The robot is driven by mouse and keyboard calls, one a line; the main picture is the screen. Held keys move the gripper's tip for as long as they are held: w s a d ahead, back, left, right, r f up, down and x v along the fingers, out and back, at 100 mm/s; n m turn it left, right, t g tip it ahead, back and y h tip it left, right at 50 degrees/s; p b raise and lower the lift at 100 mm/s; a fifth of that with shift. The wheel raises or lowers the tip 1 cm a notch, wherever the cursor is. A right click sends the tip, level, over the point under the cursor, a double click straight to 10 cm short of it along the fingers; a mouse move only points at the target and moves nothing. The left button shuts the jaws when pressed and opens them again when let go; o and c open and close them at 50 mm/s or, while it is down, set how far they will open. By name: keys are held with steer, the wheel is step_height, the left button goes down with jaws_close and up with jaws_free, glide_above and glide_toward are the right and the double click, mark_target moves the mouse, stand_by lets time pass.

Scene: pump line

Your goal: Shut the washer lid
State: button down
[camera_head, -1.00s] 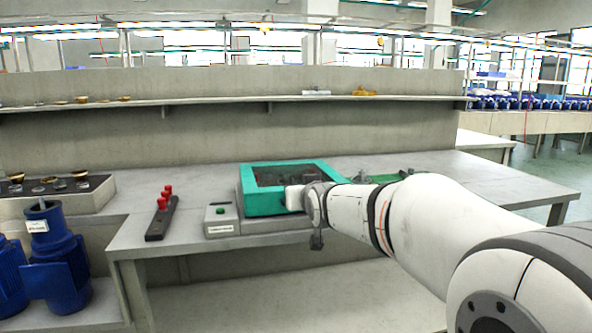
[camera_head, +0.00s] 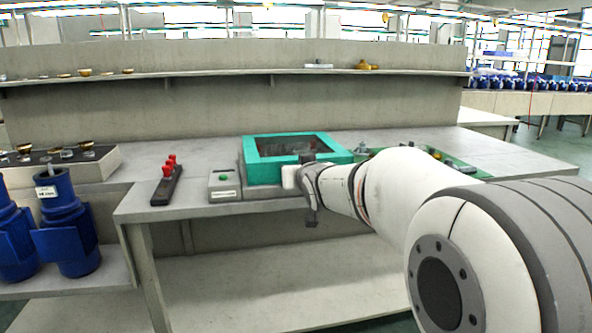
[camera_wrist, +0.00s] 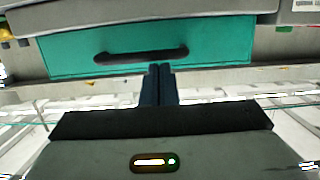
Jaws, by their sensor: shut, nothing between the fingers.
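The washer has a teal lid (camera_head: 252,170) with a dark window, lying flat on a grey base (camera_head: 262,194). I see no gap between lid and base. In the wrist view the lid's teal front face (camera_wrist: 75,53) fills the upper part and bears a dark bar handle (camera_wrist: 140,56). My gripper (camera_wrist: 158,68) is shut and empty, its fingertips close to the handle's right half; I cannot tell whether they touch. In the head view my gripper (camera_head: 290,178) is at the lid's front right, its fingers mostly hidden.
Further left is a dark rack with red knobs (camera_head: 167,180). A green tray (camera_head: 460,165) lies to the right, partly behind my arm. Blue pumps (camera_head: 68,235) stand at lower left.

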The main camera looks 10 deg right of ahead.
step_height(320, 180, up, 4)
steer(key=r+p, duration=0.1)
steer(key=p, duration=0.3)
steer(key=s+f, duration=0.6)
steer(key=s, duration=0.3)
steer(key=s+r+g+p, duration=0.6)
steer(key=s+r+p, duration=0.1)
steer(key=s+p, duration=0.6)
steer(key=s+r+g+p, duration=0.7)
steer(key=s+p, duration=0.6)
steer(key=p, duration=0.3)
steer(key=shift+d+h+p, duration=0.2)
steer(key=shift+h+p, duration=0.1)
steer(key=shift+p, duration=0.05)
